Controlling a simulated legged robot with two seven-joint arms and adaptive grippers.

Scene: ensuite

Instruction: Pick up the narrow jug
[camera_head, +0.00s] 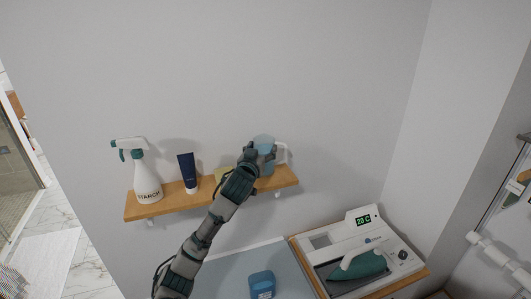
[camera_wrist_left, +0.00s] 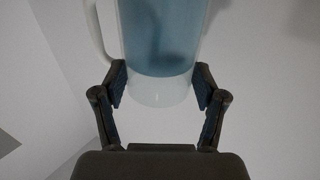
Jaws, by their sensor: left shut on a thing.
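The narrow jug (camera_head: 265,142) is a clear, bluish jug with a pale handle, at the right part of the wall shelf in the head view. My left gripper (camera_head: 251,154) is in front of it and hides much of its body and its base. In the left wrist view the jug (camera_wrist_left: 160,50) stands between the two fingers of my left gripper (camera_wrist_left: 160,86), with blue contents and a handle at the left. The fingers are shut on its lower sides. I cannot tell whether the jug touches the shelf. My right gripper is not in view.
The wooden shelf (camera_head: 160,209) also holds a starch spray bottle (camera_head: 147,178), a dark blue tube (camera_head: 188,172) and a yellowish item (camera_head: 221,173) partly behind my arm.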

